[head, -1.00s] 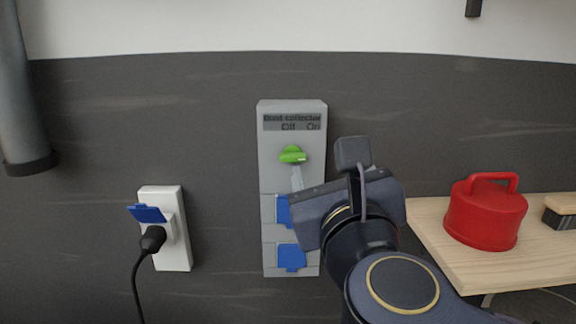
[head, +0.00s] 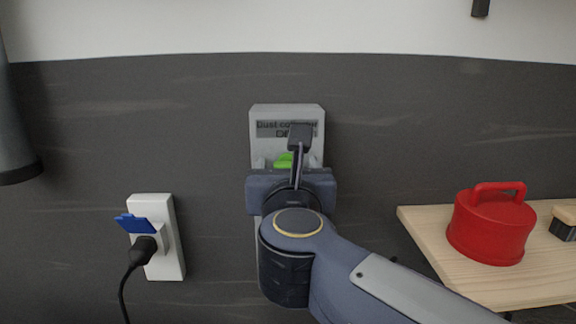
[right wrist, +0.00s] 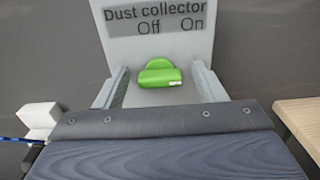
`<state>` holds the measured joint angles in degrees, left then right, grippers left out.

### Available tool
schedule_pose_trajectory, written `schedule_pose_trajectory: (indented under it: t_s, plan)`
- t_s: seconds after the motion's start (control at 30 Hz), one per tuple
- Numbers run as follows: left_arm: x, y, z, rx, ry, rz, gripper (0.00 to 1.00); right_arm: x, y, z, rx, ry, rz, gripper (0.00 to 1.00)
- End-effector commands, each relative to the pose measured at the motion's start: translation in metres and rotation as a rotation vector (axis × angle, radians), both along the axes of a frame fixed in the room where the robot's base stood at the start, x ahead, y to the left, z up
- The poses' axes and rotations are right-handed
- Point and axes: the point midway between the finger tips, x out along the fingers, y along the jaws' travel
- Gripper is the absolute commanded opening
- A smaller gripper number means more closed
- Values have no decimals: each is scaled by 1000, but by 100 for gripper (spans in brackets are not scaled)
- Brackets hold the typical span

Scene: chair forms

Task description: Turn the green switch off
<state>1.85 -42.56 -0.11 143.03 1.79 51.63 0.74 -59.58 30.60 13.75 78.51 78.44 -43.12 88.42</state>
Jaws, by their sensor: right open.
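The green switch (right wrist: 160,74) is a rounded knob with a raised bar on a grey panel (right wrist: 158,52) labelled "Dust collector", with "Off" and "On" above the knob. In the head view only part of the green switch (head: 284,160) shows above my right gripper (head: 286,168). In the right wrist view my right gripper (right wrist: 160,68) is open, with one finger on each side of the switch. There is a gap between each finger and the knob. The lower part of the grey panel (head: 262,118) is hidden behind my right arm. My left gripper is not in view.
A white socket box (head: 174,262) with a blue flap and black plug is on the wall at left. A wooden shelf (head: 455,270) at right holds a red canister (head: 490,228) and a brush-like item (head: 564,226). A grey pipe (head: 14,130) hangs at far left.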

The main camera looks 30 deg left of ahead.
Motion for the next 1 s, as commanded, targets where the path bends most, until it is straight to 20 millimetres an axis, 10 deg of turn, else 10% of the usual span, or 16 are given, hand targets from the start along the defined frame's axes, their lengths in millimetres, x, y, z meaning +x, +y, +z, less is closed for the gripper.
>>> schedule_pose_trajectory:
  t_s: [0.4,1.0]
  plan:
    - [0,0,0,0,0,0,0,0,0,0,0,-1,0,20]
    - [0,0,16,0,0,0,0,-1,1,3,-180,-112,-1,19]
